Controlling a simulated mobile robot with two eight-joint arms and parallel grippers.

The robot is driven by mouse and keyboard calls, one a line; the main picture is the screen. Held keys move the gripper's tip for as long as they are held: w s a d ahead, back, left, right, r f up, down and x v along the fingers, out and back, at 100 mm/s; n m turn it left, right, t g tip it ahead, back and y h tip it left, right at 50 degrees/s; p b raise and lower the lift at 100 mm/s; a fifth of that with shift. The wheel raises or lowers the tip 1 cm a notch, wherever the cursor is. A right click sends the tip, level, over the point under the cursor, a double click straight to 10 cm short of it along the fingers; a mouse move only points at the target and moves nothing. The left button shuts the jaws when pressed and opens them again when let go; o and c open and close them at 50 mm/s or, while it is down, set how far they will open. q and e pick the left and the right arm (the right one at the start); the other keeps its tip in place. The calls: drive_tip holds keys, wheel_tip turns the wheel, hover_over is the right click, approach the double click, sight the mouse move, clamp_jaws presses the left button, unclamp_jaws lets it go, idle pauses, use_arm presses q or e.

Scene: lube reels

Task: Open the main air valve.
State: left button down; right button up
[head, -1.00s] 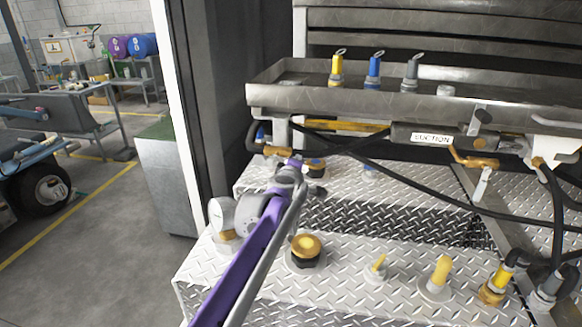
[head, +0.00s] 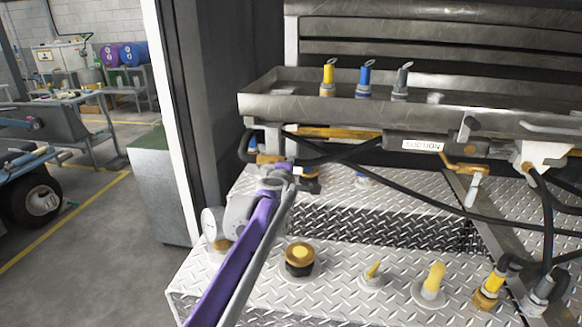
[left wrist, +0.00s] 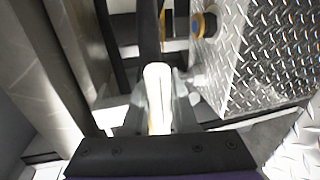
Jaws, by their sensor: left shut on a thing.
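A brass valve body (head: 268,159) sits under the left end of the metal tray, with a black hose and a small blue part beside it. My left gripper (head: 278,172), on its purple arm, is at this valve and hides part of it. In the left wrist view, a pale lever handle (left wrist: 157,95) lies between the fingers of my left gripper (left wrist: 157,112), which are shut on it. The lever points toward the wrist camera. My right gripper is in neither view.
The metal tray (head: 300,106) overhangs the valve. A second brass valve with a white lever (head: 471,190) hangs at right by the suction label. A pressure gauge (head: 213,222) and an amber-capped port (head: 299,257) stand on the diamond-plate tank (head: 330,290). Black hoses cross behind.

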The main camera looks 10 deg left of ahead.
use_arm(q)
drive_tip(key=c, duration=0.7)
unclamp_jaws()
drive_tip(key=s+r, duration=0.2)
drive_tip(key=s, duration=0.8)
drive_tip(key=shift+s+a+b, duration=0.2)
drive_tip(key=shift+s+b, duration=0.1)
drive_tip(key=shift+r, duration=0.1)
